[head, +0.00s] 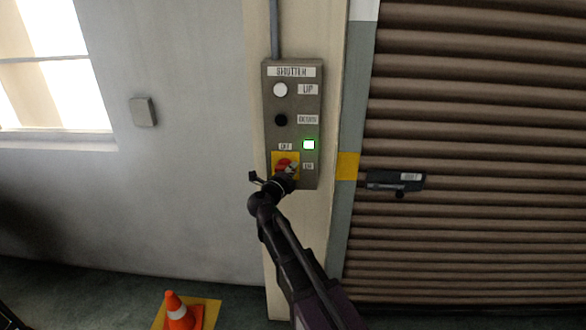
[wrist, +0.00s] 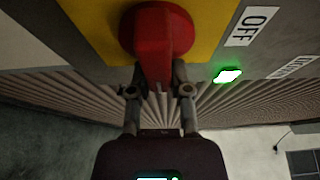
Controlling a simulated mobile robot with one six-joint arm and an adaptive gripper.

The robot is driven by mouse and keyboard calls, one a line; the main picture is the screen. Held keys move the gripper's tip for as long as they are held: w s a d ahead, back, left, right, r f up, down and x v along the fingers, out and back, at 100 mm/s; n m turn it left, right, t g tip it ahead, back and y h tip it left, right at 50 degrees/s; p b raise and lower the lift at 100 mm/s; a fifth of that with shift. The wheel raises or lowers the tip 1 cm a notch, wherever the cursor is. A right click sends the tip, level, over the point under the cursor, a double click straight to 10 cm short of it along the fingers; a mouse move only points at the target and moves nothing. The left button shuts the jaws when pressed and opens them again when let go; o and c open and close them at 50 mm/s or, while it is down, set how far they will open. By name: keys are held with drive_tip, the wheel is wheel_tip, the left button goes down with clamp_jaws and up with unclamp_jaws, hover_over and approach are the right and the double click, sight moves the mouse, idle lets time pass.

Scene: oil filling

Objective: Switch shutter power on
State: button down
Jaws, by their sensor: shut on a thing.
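The grey shutter control box (head: 295,130) is mounted on a pale pillar beside the shutter. It has a white button (head: 280,90) labelled UP and a black button (head: 281,120) below it. A green lamp (head: 309,145) is lit and also shows in the wrist view (wrist: 228,76). The red rotary switch (head: 283,163) sits on a yellow plate near OFF and ON labels. My gripper (head: 288,178) is at the switch and partly covers it. In the wrist view my gripper (wrist: 159,82) is shut on the switch's red handle (wrist: 155,45).
The ribbed roller shutter (head: 480,150) fills the right side, with a dark latch (head: 395,180) at its left edge. A small wall box (head: 143,112) is on the left wall. An orange cone (head: 178,312) stands on the floor below.

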drive_tip(key=shift+w+a, duration=0.1)
idle(0.3)
drive_tip(key=c, duration=0.6)
unclamp_jaws()
drive_tip(key=shift+o, duration=0.2)
drive_tip(key=v, duration=1.2)
drive_tip(key=shift+r, duration=0.15)
